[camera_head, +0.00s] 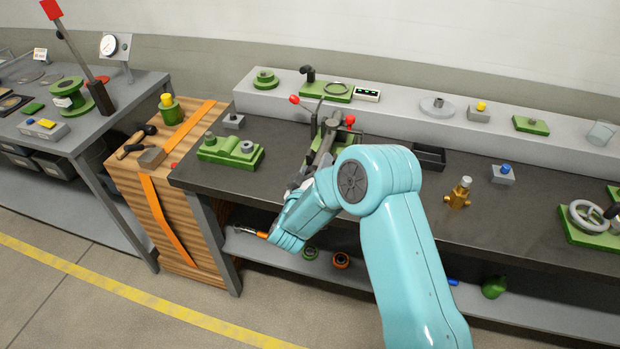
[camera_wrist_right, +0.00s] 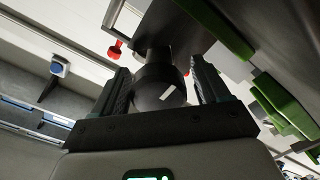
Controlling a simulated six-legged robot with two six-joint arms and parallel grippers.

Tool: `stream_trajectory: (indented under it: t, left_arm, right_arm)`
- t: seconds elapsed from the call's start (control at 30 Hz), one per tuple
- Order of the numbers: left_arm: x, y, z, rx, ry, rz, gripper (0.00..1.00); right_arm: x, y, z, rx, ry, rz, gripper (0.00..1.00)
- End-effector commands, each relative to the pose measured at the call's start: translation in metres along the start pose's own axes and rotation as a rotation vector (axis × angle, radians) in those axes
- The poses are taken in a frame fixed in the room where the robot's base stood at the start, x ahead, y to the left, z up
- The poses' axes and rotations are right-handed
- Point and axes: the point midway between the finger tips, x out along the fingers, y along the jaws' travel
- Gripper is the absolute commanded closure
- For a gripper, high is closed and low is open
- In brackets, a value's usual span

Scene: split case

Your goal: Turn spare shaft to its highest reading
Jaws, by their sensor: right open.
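In the right wrist view a dark round knob (camera_wrist_right: 158,92) with a white mark lies between the two fingers of my right gripper (camera_wrist_right: 160,68). The fingers are open, one on either side of the knob; I cannot tell whether they touch it. In the head view my right gripper (camera_head: 303,178) reaches to the front of a fixture (camera_head: 328,131) with red-tipped levers, and my arm hides part of it. No label shows which part is the spare shaft. A small display box (camera_head: 367,94) on the back ledge is too small to read. My left gripper is out of view.
A green block (camera_head: 230,151) stands left on the dark bench (camera_head: 400,211). A black tray (camera_head: 429,155), a brass fitting (camera_head: 459,193) and a handwheel (camera_head: 590,216) are to the right. A red lever ball (camera_wrist_right: 114,51) is close to the left finger.

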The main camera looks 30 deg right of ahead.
Motion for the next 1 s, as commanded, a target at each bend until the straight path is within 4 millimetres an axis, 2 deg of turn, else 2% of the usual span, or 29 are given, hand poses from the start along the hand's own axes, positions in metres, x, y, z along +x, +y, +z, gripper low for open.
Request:
stream_trajectory:
  t: [0.17, 0.4, 0.6, 0.8, 1.0]
  left_arm:
    - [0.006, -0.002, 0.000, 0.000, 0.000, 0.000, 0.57]
    - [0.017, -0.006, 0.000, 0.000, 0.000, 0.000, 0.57]
    - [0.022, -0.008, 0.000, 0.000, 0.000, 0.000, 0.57]
    - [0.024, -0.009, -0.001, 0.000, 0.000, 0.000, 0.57]
    - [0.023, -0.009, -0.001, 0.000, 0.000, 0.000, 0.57]
  right_arm:
    - [-0.030, -0.002, 0.000, -0.001, 0.005, -0.005, 0.25]
    - [-0.095, -0.003, 0.000, -0.001, 0.005, -0.006, 0.25]
    - [-0.138, -0.001, 0.000, -0.002, 0.005, -0.003, 0.25]
    - [-0.158, -0.001, 0.000, -0.001, 0.002, -0.001, 0.25]
    - [-0.161, 0.000, 0.000, 0.000, 0.001, 0.000, 0.25]
